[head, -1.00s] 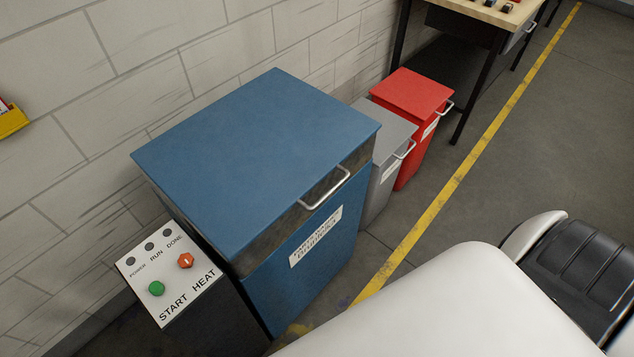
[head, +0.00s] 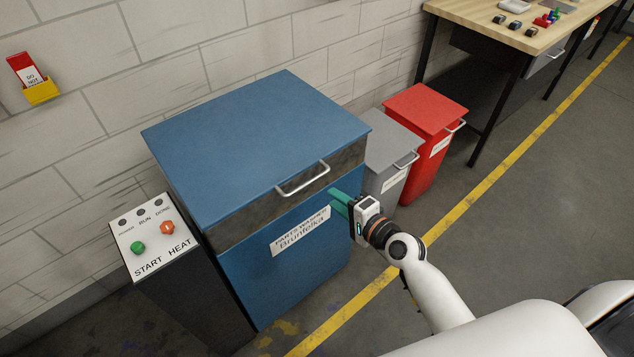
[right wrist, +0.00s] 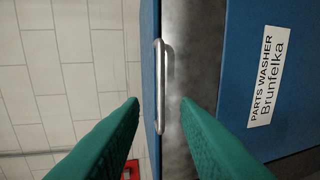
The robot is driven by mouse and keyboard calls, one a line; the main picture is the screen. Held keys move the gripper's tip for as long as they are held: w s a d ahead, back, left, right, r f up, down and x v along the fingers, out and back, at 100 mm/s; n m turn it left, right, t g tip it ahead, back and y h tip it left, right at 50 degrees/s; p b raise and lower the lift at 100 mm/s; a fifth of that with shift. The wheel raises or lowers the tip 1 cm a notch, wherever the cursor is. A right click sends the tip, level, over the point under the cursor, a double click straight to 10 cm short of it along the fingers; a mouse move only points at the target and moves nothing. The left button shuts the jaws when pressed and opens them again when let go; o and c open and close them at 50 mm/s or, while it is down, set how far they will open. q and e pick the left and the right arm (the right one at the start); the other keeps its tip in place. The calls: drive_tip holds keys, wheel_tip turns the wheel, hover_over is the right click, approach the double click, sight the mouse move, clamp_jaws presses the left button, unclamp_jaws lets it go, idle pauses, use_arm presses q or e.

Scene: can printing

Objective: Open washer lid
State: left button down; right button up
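The blue parts washer (head: 300,285) stands against the wall in the head view, with its label on the front. Its blue lid (head: 255,150) lies flat and closed on top. A silver bar handle (head: 303,180) is on the lid's front edge. My right gripper (head: 336,200) is in front of the washer, to the right of and slightly below the handle. In the right wrist view its green fingers (right wrist: 160,105) are apart, with nothing between them. There the handle (right wrist: 162,85) lies ahead, in line with the gap between the fingertips. My left gripper is out of view.
A control panel (head: 155,235) with a green button and an orange knob stands left of the washer. Grey (head: 385,160) and red (head: 425,115) bins stand to its right, near a wooden-topped table (head: 520,30). The floor in front is open, with a yellow line (head: 455,215).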

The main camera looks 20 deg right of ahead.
sight(312, 182)
drive_tip(key=x, duration=1)
drive_tip(key=shift+w+a, duration=0.15)
drive_tip(key=shift+w, duration=0.15)
clamp_jaws()
